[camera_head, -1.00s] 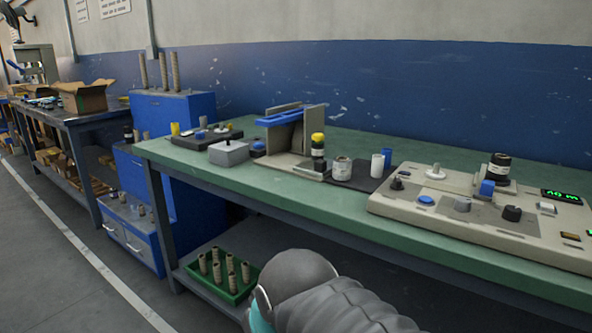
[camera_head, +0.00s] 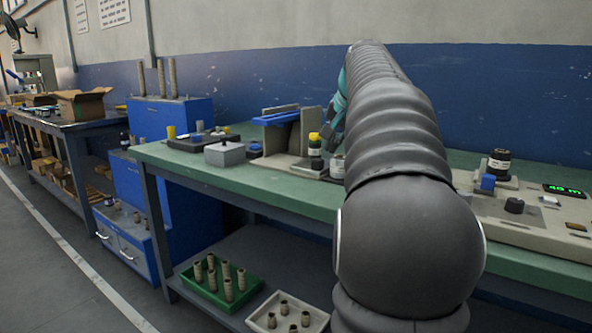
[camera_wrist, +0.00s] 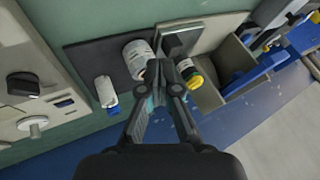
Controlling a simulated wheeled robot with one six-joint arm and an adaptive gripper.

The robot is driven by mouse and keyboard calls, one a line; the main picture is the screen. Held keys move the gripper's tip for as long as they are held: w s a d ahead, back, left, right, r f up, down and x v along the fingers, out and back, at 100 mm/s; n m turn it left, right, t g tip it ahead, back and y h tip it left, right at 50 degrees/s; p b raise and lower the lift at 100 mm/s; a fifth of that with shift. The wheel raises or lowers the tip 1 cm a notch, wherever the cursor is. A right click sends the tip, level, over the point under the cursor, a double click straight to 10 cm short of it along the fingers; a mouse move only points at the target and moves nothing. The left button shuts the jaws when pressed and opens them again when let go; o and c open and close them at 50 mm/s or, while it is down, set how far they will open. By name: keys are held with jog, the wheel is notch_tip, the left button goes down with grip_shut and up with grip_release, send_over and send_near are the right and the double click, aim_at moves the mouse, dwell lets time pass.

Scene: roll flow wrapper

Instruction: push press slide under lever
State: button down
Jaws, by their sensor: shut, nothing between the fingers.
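The press stands on the green bench, with a grey upright housing (camera_head: 308,125), a blue lever (camera_head: 275,118) across its top and a beige base (camera_head: 306,166). In the wrist view, its beige base (camera_wrist: 210,33) carries a dark block (camera_wrist: 182,42), and the blue lever (camera_wrist: 248,82) lies to the right. I cannot tell which part is the slide. My gripper (camera_wrist: 168,68) is shut and empty, in front of the bottle in this view. In the head view, my arm hides most of it.
A white-labelled jar (camera_wrist: 138,58) and a white cylinder (camera_wrist: 105,90) stand on a dark mat (camera_wrist: 85,57) beside the press. A beige control panel (camera_wrist: 30,110) lies to the left in the wrist view. A grey box (camera_head: 224,154) stands left of the press.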

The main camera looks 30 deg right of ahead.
jog(key=d, duration=0.1)
jog(key=b, duration=0.1)
send_near(322, 174)
jog(key=x, duration=0.5)
jog(key=shift+w+f, duration=0.2)
jog(key=shift+f, duration=0.1)
